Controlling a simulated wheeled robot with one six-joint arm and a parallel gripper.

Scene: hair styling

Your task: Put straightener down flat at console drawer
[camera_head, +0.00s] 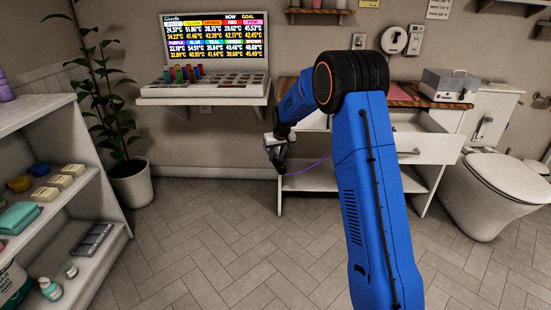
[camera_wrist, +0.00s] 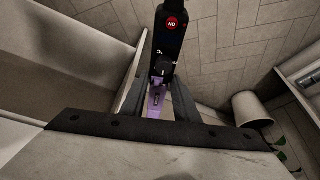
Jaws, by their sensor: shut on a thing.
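In the head view my gripper (camera_head: 276,155) hangs at the left front of the white console (camera_head: 310,182), below its top. In the wrist view my gripper (camera_wrist: 160,98) is shut on the straightener (camera_wrist: 168,45), a dark slim body with a round red label, with purple parts between the fingers. It is held off the floor. In the head view a thin purple line runs right from the gripper, and the straightener is too small to make out well. The console drawer (camera_head: 428,148) stands pulled out at the right, partly behind my arm.
A grey box (camera_head: 447,85) stands on the console's wooden top, and a toilet (camera_head: 505,190) is to its right. A wall shelf (camera_head: 205,98) with a tool board, a potted plant (camera_head: 132,182) and a stocked rack (camera_head: 70,205) are to the left. The floor between is clear.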

